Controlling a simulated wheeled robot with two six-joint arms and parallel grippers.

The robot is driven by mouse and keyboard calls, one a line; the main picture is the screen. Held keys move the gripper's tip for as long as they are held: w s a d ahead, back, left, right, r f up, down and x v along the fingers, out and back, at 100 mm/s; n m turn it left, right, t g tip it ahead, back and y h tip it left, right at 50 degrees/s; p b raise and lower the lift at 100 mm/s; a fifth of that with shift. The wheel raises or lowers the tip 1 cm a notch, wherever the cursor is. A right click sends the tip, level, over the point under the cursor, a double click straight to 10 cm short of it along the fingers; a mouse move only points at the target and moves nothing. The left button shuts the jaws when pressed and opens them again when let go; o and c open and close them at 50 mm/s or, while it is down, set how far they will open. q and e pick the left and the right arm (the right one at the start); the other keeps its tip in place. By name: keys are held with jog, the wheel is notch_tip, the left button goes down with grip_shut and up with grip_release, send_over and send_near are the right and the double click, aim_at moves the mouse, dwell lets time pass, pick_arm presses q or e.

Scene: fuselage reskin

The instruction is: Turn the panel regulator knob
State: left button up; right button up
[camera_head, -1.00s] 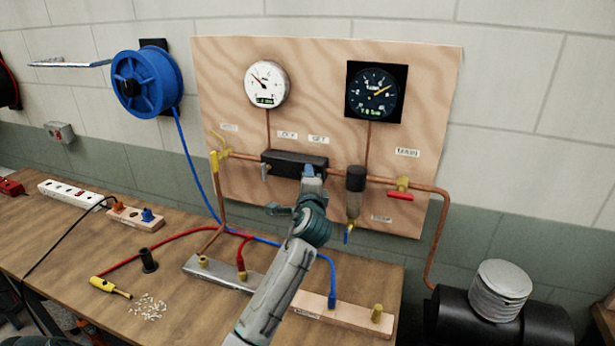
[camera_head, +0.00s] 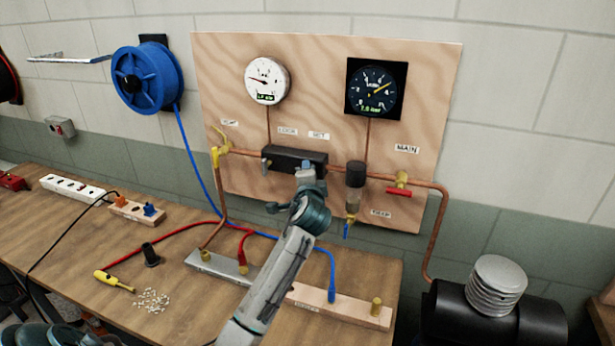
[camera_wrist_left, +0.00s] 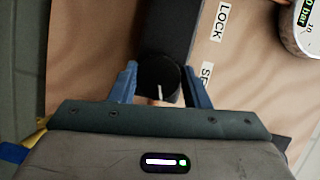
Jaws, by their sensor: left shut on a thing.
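The black regulator (camera_head: 284,159) sits on the copper pipe across the plywood panel, below the LOCK and SET labels. Its round black knob (camera_wrist_left: 154,76) shows in the left wrist view with a white index mark along the picture's vertical. My left gripper (camera_wrist_left: 160,68) is shut on the knob, one blue finger on each side. In the head view the left gripper (camera_head: 307,172) hides the knob. The white round gauge (camera_head: 267,81) above has its needle pointing left and slightly up. Its digital readout is too small to read surely. My right gripper is out of view.
A dark gauge (camera_head: 375,88) marks the panel's upper right. A filter bowl (camera_head: 355,176) and a red-handled valve (camera_head: 399,190) stand right of the regulator. A yellow valve (camera_head: 221,146) is at left.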

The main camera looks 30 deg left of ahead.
pick_arm(q)
jog(key=o, duration=1)
jog(key=shift+c, duration=0.2)
jog(key=b+v, duration=0.3)
jog(key=v, duration=0.7)
jog(key=shift+s+d+b, duration=0.2)
jog(key=shift+s+b, duration=0.1)
jog(key=shift+b, duration=0.1)
